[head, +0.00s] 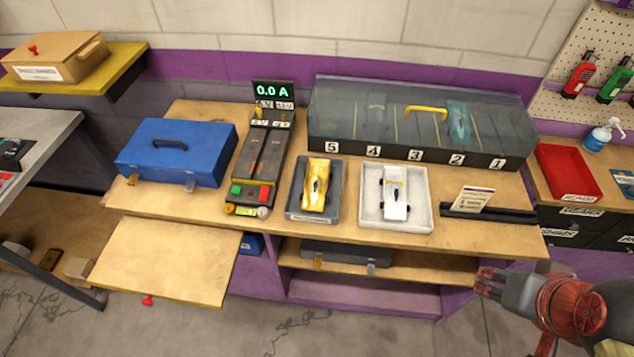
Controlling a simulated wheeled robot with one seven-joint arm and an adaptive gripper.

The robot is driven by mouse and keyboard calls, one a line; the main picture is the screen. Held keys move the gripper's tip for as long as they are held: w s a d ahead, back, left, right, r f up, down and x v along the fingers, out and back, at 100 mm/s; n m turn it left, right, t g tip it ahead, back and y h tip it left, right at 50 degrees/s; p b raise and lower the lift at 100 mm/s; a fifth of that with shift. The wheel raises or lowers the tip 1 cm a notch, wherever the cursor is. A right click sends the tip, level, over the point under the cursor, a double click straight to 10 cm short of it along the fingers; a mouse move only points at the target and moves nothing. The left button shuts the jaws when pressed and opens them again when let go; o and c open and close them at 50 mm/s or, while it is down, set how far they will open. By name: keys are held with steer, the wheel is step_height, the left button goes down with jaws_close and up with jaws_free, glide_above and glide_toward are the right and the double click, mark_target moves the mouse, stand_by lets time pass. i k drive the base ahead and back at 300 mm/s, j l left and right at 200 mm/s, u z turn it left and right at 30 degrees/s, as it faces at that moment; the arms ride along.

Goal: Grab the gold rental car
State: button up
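The gold car (316,187) sits in a dark grey tray (331,216) on the wooden bench, left of the white tray. It lies lengthwise, one end toward the back of the bench. My gripper (482,283) is at the lower right, in front of the bench edge and well apart from the gold car. Its fingers point left, and the gap between them is too small to make out. No car shows at the fingers.
A white tray (425,214) with a white car (395,198) stands right of the gold car. A black power unit (247,170) stands left. Behind is a numbered garage box (345,133) with a yellow handle. A sign in a black stand (512,214) is at right.

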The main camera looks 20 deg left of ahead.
mark_target(317, 176)
steer(key=u, duration=1.25)
steer(key=i+l+z, duration=0.1)
steer(key=i+l, duration=0.6)
steer(key=l, duration=0.15)
